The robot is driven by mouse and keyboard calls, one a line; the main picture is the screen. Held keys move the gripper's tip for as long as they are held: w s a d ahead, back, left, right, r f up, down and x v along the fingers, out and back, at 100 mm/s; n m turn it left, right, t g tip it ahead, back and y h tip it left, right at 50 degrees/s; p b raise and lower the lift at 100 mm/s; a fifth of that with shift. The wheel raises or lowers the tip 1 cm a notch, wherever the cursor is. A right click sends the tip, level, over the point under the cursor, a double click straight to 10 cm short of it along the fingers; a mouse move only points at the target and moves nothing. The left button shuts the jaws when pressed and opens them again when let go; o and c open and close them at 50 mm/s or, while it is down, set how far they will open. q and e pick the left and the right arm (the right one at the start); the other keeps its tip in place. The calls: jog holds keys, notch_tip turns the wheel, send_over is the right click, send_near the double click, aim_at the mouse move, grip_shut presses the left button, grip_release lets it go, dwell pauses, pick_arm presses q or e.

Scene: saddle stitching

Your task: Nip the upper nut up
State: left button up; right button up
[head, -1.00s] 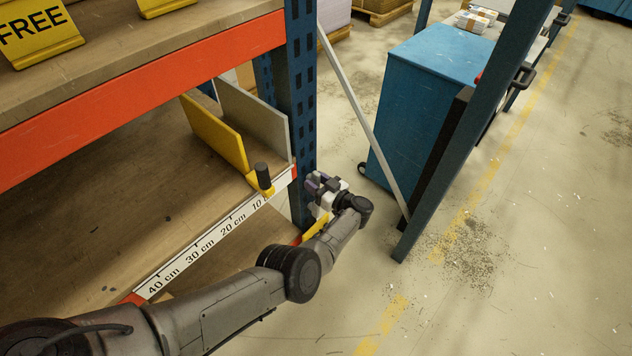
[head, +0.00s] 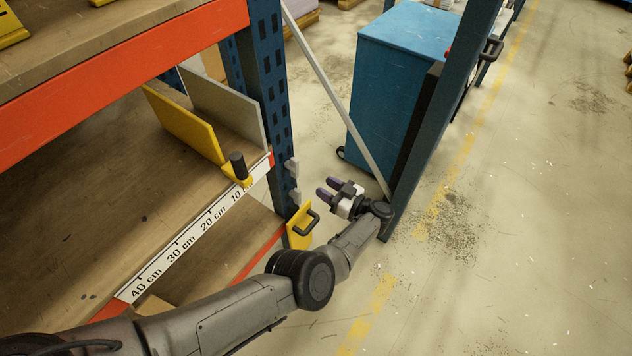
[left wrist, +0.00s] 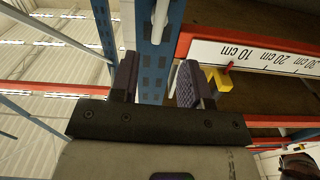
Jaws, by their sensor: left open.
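Two small pale grey pieces stand out from the blue upright's right side: an upper one (head: 291,168) and a lower one (head: 294,197). I take the upper one as the upper nut, but its shape is too small to make out. My left gripper (head: 327,187) is open and empty, to the right of both pieces and apart from them, its purple-padded fingers pointing left toward the upright (head: 268,75). In the left wrist view the upright shows between the open fingers (left wrist: 156,82), with a pale rod-like piece (left wrist: 158,22) beyond them. My right gripper is not in view.
A yellow plate with a black handle (head: 300,228) is below the lower piece. A grey diagonal brace (head: 335,95) and blue cabinet (head: 400,75) stand behind.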

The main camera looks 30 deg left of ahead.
pick_arm(q)
jog(key=shift+d, duration=0.8)
